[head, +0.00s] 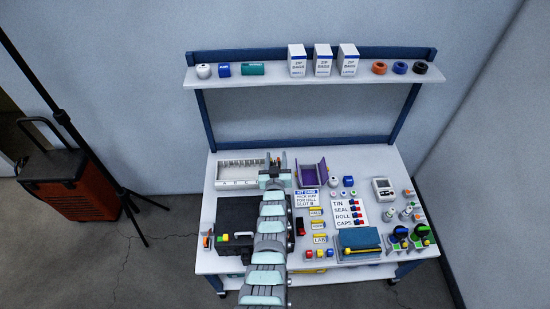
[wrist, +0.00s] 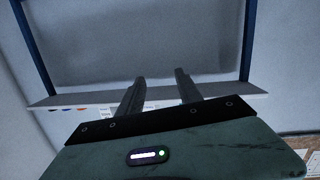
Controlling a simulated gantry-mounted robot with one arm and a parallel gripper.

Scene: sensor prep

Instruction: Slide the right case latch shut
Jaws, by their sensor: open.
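My gripper (head: 275,163) is raised over the back of the bench between the white slotted tray and the purple bin. In the wrist view its two dark fingers (wrist: 160,77) stand apart with nothing between them. A black case (head: 234,249) lies at the front left of the bench. My arm crosses in front of the case's right part. The right latch cannot be made out in the head view, and the case is not visible in the wrist view.
A white slotted tray (head: 241,168) and a purple bin (head: 312,173) stand at the back. A kit card (head: 307,198), a blue box (head: 359,241) and several small parts crowd the middle and right. A shelf (head: 270,77) with boxes stands above.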

